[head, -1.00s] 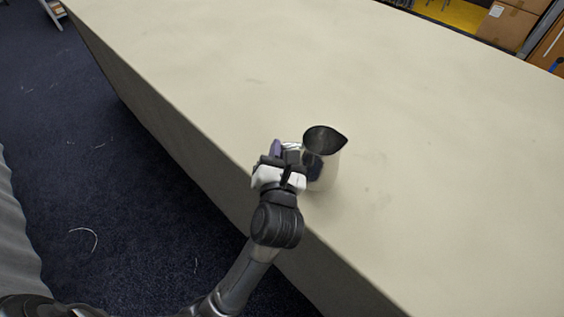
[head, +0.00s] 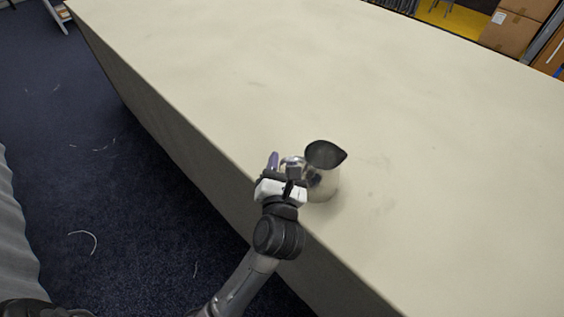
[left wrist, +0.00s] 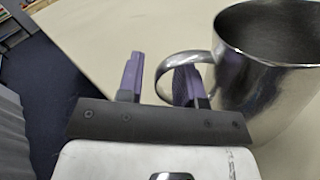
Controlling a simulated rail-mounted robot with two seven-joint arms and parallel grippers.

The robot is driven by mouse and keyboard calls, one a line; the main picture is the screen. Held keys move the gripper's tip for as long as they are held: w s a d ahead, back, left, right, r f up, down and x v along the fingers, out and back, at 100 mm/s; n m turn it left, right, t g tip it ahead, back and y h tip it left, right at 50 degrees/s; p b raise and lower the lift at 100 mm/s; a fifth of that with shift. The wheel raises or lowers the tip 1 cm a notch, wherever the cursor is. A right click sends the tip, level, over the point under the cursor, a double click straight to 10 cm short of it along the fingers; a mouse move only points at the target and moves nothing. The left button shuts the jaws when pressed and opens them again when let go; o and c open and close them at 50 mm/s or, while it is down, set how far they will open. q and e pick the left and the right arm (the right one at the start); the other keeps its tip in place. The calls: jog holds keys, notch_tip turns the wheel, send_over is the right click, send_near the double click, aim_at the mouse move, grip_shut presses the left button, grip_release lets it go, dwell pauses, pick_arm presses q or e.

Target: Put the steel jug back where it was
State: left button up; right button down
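The steel jug (head: 323,180) stands upright on the cloth table near its front edge, with its spout to the right in the head view. In the left wrist view the jug (left wrist: 262,75) fills the right side and its handle points toward my left gripper. My left gripper (head: 283,162) is at the handle, its purple fingers apart. In the left wrist view the gripper (left wrist: 160,80) has a clear gap between its fingers; the right finger overlaps the handle loop and the left finger is outside it. My right gripper is not in view.
The long pale table (head: 430,170) is otherwise bare, with wide free room behind and right of the jug. Its front edge runs close beside my left arm. Cardboard boxes (head: 512,30) are beyond the far edge. Dark blue carpet (head: 120,200) lies at left.

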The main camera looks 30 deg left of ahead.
pick_arm(q)
jog(key=shift+o, duration=0.2)
jog(key=shift+r, duration=0.2)
jog(key=v, duration=1.2)
